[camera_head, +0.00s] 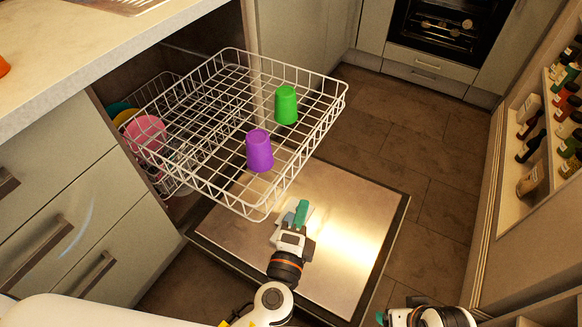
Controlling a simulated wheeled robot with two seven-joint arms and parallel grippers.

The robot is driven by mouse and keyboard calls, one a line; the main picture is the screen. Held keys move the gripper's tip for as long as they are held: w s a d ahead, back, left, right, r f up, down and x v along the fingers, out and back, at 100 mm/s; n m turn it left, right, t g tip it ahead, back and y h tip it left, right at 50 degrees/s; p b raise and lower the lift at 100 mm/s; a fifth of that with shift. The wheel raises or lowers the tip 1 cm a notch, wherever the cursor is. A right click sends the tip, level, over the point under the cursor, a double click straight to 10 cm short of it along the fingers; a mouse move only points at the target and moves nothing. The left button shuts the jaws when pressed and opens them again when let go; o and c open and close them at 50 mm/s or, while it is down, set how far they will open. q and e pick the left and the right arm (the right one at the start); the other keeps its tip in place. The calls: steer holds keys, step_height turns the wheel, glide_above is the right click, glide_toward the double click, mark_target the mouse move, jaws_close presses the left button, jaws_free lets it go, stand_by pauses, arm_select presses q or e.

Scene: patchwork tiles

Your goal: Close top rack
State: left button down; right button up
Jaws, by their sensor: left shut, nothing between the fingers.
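The white wire top rack (330,115) is pulled out of the dishwasher, over the lowered dishwasher door (345,225). A purple cup (260,152) and a green cup (286,105) stand upside down in it. My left gripper (300,212) is shut and empty, just in front of the rack's near corner and above the door. I cannot tell whether it touches the rack. My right gripper (383,317) shows only in part at the bottom edge, and its fingers are not clear.
Pink and other coloured dishes (146,132) sit in the lower rack inside the dishwasher. A counter with drawers (75,225) is at the left. A bottle shelf (545,140) stands at the right. Tiled floor (405,130) is clear between them.

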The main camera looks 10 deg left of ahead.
arm_select(q)
steer(key=p, duration=0.2)
glide_above(297, 171)
steer(key=s+d, duration=0.4)
steer(key=s, duration=0.1)
steer(key=shift+w+a, duration=0.2)
steer(key=shift+a, duration=0.65)
steer(key=shift+w+a, duration=0.2)
steer(key=shift+a, duration=0.65)
arm_select(e)
step_height(297, 171, down, 8)
steer(key=shift+w+r+g, duration=0.2)
steer(key=shift+g, duration=0.1)
steer(key=shift+a, duration=0.1)
